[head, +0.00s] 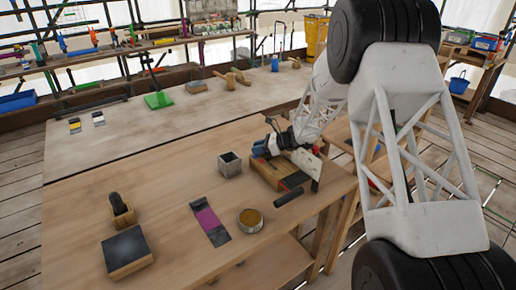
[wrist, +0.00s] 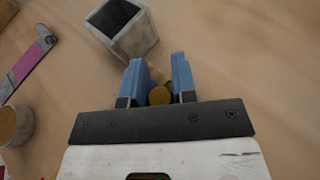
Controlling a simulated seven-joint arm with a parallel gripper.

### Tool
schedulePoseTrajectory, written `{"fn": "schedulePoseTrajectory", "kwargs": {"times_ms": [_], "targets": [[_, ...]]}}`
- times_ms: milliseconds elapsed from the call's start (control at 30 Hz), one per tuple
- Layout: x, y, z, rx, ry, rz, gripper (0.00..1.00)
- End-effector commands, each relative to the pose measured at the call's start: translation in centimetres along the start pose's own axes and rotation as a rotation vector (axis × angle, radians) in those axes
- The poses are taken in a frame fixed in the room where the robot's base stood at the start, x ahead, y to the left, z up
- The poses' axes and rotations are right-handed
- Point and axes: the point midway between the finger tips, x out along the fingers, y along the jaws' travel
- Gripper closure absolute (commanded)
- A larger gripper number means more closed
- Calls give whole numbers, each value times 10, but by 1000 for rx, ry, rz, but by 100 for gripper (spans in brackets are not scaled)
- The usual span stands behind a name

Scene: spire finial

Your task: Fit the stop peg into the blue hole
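My gripper (wrist: 160,72) has two blue fingers standing apart in the wrist view. A small brown-gold round piece (wrist: 159,96) shows low between them; I cannot tell whether they grip it or whether it is the stop peg. In the head view my gripper (head: 268,146) is above the workbench, at the far edge of a wooden block (head: 262,172) with dark and red parts, partly hidden by my arm. A dark cylinder (head: 288,197) lies on the bench in front of the block. I cannot make out a blue hole.
A grey open-topped box (head: 230,165) stands left of my gripper and shows in the wrist view (wrist: 140,40). A round tin (head: 250,220), a purple-and-grey strip (head: 209,222), a dark-topped block (head: 127,252) and a wooden holder (head: 122,217) stand further left. Bare bench lies between them.

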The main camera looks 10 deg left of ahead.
Motion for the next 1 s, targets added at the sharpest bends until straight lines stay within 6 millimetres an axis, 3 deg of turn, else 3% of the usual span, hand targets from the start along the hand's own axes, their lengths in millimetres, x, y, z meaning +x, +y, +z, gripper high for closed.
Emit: {"fn": "schedulePoseTrajectory", "kwargs": {"times_ms": [33, 133, 567, 767, 1000], "targets": [[0, 0, 0, 0, 0, 0, 66], [0, 0, 0, 0, 0, 0, 53], [-2, 0, 3, 0, 0, 0, 53], [-20, 0, 3, 1, 1, -2, 53], [-55, -1, 3, -1, 0, -2, 53]]}}
